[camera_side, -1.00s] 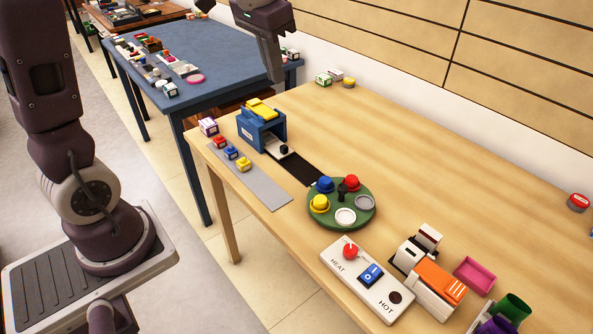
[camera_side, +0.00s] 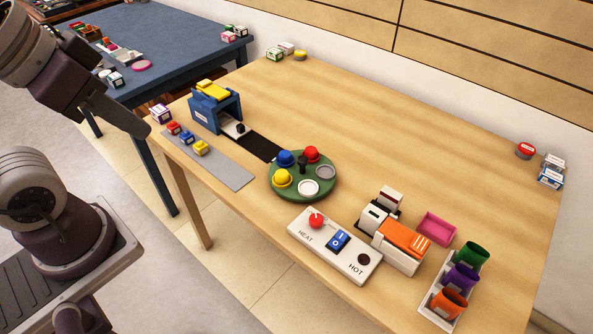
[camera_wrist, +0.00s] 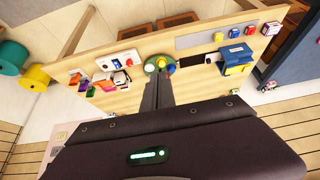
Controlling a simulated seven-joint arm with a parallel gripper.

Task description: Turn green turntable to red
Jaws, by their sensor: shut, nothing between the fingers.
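The green turntable (camera_side: 292,195) lies on the wooden table, just right of the end of a black strip. It carries a blue piece (camera_side: 286,158), a red piece (camera_side: 311,154), a yellow piece (camera_side: 282,179), a grey disc (camera_side: 326,172) and a white disc (camera_side: 308,188) around a black centre knob (camera_side: 303,164). The red piece is on the far side in the side view. My gripper (camera_side: 143,130) is shut and empty, above and left of the table's near left corner in the picture, apart from the turntable. In the wrist view, its fingers (camera_wrist: 165,90) point toward the turntable (camera_wrist: 150,68).
A blue box-shaped device (camera_side: 205,115) and a grey strip (camera_side: 232,175) with coloured blocks are left of the turntable. A white HEAT/HOT panel (camera_side: 300,232), an orange-and-white device (camera_side: 404,240) and a cup rack (camera_side: 432,300) are right.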

